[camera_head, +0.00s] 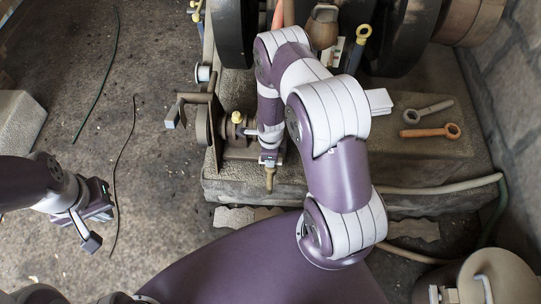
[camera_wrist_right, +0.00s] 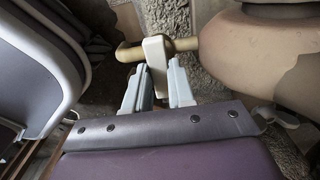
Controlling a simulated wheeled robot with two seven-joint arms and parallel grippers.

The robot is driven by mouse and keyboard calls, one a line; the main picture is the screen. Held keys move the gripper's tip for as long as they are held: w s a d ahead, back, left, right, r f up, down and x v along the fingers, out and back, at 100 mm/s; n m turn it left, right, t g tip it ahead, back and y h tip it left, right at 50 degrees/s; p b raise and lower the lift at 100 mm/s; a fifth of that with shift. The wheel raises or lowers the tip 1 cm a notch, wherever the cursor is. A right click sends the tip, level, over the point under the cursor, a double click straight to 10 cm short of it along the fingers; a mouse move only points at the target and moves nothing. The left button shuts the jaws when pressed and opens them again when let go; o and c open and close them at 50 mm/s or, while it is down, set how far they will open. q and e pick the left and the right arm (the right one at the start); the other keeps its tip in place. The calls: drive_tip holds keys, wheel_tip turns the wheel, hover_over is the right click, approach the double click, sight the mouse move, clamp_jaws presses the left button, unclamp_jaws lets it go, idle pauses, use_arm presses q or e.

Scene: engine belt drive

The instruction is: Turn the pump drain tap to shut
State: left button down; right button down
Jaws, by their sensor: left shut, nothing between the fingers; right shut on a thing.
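The pump drain tap (camera_head: 270,179) hangs below the small pump in the head view, with its brass spout pointing down. In the right wrist view, its pale lever (camera_wrist_right: 155,53) stands across a brass pipe (camera_wrist_right: 184,45). My right gripper (camera_wrist_right: 157,86) is shut on the lever's end, which lies between its fingertips. In the head view my right arm hides much of the pump, and the right gripper (camera_head: 270,157) shows only in small part, just above the spout. My left gripper (camera_head: 92,230) is shut and empty, over the floor at the left.
The pump (camera_head: 236,131) stands on the stone plinth (camera_head: 455,160) beside an upright bracket (camera_head: 214,135). A large rounded tan body (camera_wrist_right: 240,50) is close right of my right gripper.

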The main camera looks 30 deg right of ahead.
drive_tip(key=c, duration=1)
unclamp_jaws()
drive_tip(key=shift+o, duration=0.2)
wheel_tip(320, 180, up, 13)
drive_tip(key=p, duration=0.5)
drive_tip(key=shift+f, duration=0.15)
